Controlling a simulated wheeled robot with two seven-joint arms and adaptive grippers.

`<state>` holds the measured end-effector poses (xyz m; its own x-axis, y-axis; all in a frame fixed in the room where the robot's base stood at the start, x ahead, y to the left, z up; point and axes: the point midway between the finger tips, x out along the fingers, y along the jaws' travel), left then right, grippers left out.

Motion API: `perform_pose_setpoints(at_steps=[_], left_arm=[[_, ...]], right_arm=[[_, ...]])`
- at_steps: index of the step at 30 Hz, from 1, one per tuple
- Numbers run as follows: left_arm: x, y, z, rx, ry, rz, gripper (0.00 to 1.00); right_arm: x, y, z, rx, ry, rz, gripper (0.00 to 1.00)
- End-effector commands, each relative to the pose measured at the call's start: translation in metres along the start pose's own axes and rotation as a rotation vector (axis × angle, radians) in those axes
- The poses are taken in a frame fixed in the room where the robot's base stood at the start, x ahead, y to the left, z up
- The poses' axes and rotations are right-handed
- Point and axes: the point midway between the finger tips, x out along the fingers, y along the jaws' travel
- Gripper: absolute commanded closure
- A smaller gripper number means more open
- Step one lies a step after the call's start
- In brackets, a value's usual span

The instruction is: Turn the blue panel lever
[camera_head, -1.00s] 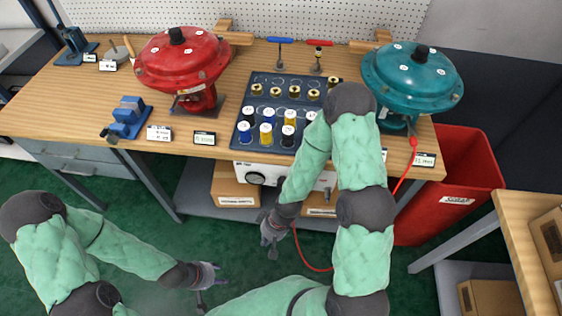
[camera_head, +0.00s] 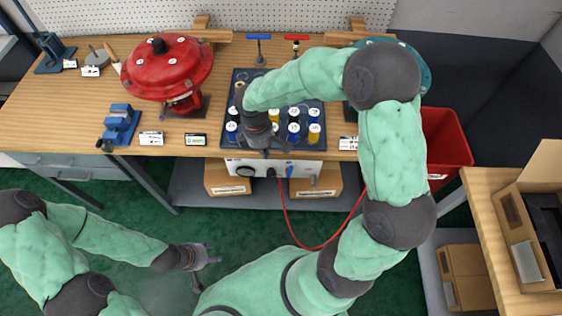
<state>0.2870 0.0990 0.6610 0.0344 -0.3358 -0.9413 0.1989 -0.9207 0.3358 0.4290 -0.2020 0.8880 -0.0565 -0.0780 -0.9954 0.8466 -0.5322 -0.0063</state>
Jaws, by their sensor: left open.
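A small blue lever (camera_head: 289,169) sits on the white front panel (camera_head: 262,161) at the bench's front edge, beside a round gauge. A blue-handled valve (camera_head: 258,38) also stands at the back of the bench. My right gripper (camera_head: 266,152) reaches over the tray from above and hangs just above the white panel, left of the small blue lever. Its fingers are dark and small, so I cannot tell if they are open. My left gripper (camera_head: 213,256) is open and empty over the green floor, low and away from the bench.
A blue tray (camera_head: 243,75) with several capped bottles lies under my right forearm. A red actuator (camera_head: 165,68) stands to its left. A teal actuator (camera_head: 424,68) is partly hidden behind my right arm. A red bin (camera_head: 445,140) stands right of the bench. A red hose (camera_head: 285,215) loops below the panel.

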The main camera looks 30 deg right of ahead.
Motion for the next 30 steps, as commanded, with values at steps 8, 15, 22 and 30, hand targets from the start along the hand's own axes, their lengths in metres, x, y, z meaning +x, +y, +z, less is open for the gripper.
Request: perform_pose_setpoints(at_steps=[8,15,22,30], left_arm=[[0.008,-0.003,0.0,0.0,0.0,0.0,0.51],[0.025,-0.009,-0.001,0.0,-0.001,0.0,0.51],[0.04,-0.014,-0.001,0.0,-0.001,0.0,0.51],[0.047,-0.017,-0.002,0.0,-0.001,0.0,0.51]], right_arm=[[0.016,0.002,0.004,-0.013,-0.015,0.006,1.0],[0.061,0.002,0.004,-0.012,-0.014,0.005,1.0],[0.102,0.003,0.004,-0.011,-0.012,0.005,1.0],[0.103,0.004,0.038,-0.009,-0.011,0.007,1.0]])
